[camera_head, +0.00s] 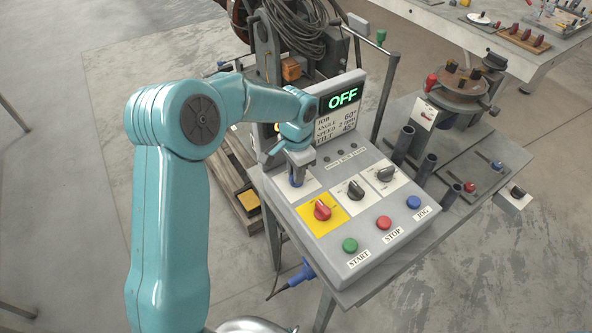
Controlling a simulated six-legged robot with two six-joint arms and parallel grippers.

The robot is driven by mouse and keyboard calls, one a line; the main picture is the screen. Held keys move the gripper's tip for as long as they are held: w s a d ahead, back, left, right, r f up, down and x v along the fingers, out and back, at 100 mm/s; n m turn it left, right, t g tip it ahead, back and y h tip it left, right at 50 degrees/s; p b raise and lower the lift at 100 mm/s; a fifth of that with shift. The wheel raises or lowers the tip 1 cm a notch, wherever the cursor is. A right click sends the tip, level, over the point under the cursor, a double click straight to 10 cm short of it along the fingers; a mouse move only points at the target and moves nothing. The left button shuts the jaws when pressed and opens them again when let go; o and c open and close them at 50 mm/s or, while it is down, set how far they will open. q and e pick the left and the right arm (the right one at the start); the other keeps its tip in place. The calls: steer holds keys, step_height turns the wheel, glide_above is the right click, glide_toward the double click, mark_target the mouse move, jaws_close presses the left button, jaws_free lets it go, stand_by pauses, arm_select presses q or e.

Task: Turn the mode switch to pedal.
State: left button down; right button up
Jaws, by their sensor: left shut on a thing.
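A grey control box (345,262) stands on a bench in front of me. My left gripper (296,180) points down at the box's upper left corner and is shut on a knob there. Jaws and wrist hide most of that knob, so its pointer and setting cannot be read. A red knob (322,211) sits on a yellow plate nearer to me. Two dark knobs sit on white plates to the right, one in the middle (355,190) and one further right (385,174). Their small lettering is unreadable, so I cannot tell which is labelled mode. My right gripper is out of view.
Green (350,245), red (383,222) and blue (413,202) buttons line the box's front edge, labelled START, STOP and JOG. A display (343,97) behind reads OFF. Dark upright tubes (403,145) stand to the right. A blue plug (302,274) sticks out at the front left.

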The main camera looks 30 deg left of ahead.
arm_select(q)
steer(key=c, duration=1.1)
jaws_free()
steer(key=shift+w+d+f, duration=0.1)
steer(key=shift+w, duration=0.05)
steer(key=shift+r, duration=0.35)
step_height(320, 180, up, 16)
steer(key=shift+f, duration=0.15)
